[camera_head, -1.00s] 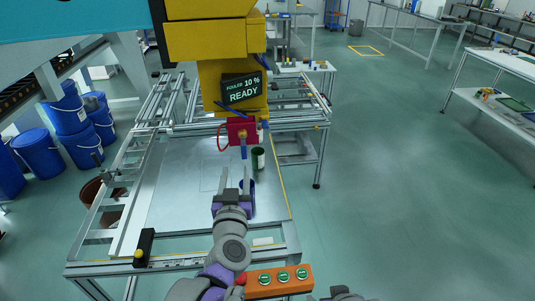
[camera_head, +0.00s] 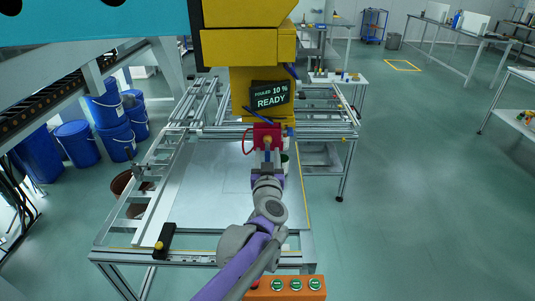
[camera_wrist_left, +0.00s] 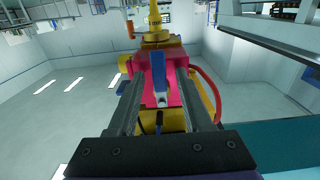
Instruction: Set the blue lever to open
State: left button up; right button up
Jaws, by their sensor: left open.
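The blue lever (camera_wrist_left: 158,72) shows in the left wrist view in front of a red block (camera_wrist_left: 176,60) and looks nearly in line with the fingers. My left gripper (camera_wrist_left: 163,88) is open, with one finger on each side of the lever in that view. I cannot tell whether either finger touches it. In the head view my left gripper (camera_head: 267,156) is just below the red block (camera_head: 266,136) on the yellow machine (camera_head: 252,95), and it largely hides the lever. My right gripper is not in view.
A display (camera_head: 270,95) reads "FOULED 10 % READY". An orange button box (camera_head: 288,286) sits at the front edge. The metal plate (camera_head: 205,200) is clear on the left.

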pick_arm(q)
jog(key=shift+w, duration=0.35)
grip_shut()
